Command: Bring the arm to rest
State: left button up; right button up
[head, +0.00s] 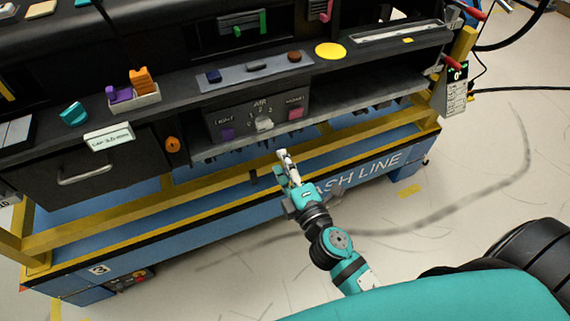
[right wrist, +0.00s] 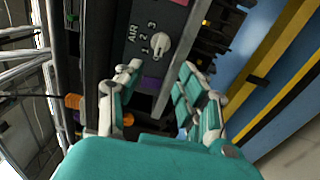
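My right arm reaches up from the bottom of the head view toward the dashboard module. Its right gripper (head: 285,158) is in front of the module's lower edge, below the air control panel (head: 245,121). In the right wrist view the fingers of the right gripper (right wrist: 160,70) are spread apart with nothing between them. The white air knob (right wrist: 160,43), beside the numbers 1, 2 and 3, lies beyond the fingertips. The knob also shows in the head view (head: 264,125). My left gripper is not in view.
The dashboard module stands on a blue and yellow frame (head: 230,205). A drawer or glovebox with a handle (head: 84,175) is at the left. An orange knob (head: 172,144) sits left of the air panel. A yellow disc (head: 330,51) lies on the ledge. Open floor (head: 480,170) is at the right.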

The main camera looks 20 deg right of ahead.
dwell(0.5)
jog(key=s+d+f+m+g, duration=0.1)
jog(key=s+f+m+g, duration=0.25)
jog(key=f, duration=0.85)
jog(key=s+f+m+g+p, duration=0.1)
jog(key=s+f+m+g, duration=0.3)
jog(key=f, duration=0.7)
jog(key=s+d+f+m+g, duration=0.15)
jog(key=s+f, duration=0.35)
jog(key=f, duration=0.7)
jog(key=s+d+f+m+g, duration=0.1)
jog(key=s+f+m+g, duration=0.1)
jog(key=s+f, duration=0.3)
jog(key=s+d+f+m+g, duration=0.1)
jog(key=s+f, duration=0.4)
jog(key=s, duration=0.7)
jog(key=s+d+f+m+g+p, duration=0.1)
jog(key=s+f+m+g, duration=0.3)
jog(key=s, duration=0.5)
jog(key=shift+s+d+f+g+h, duration=0.3)
jog(key=shift+d+f+g, duration=0.2)
jog(key=shift+f, duration=0.15)
jog(key=shift+w+a, duration=0.1)
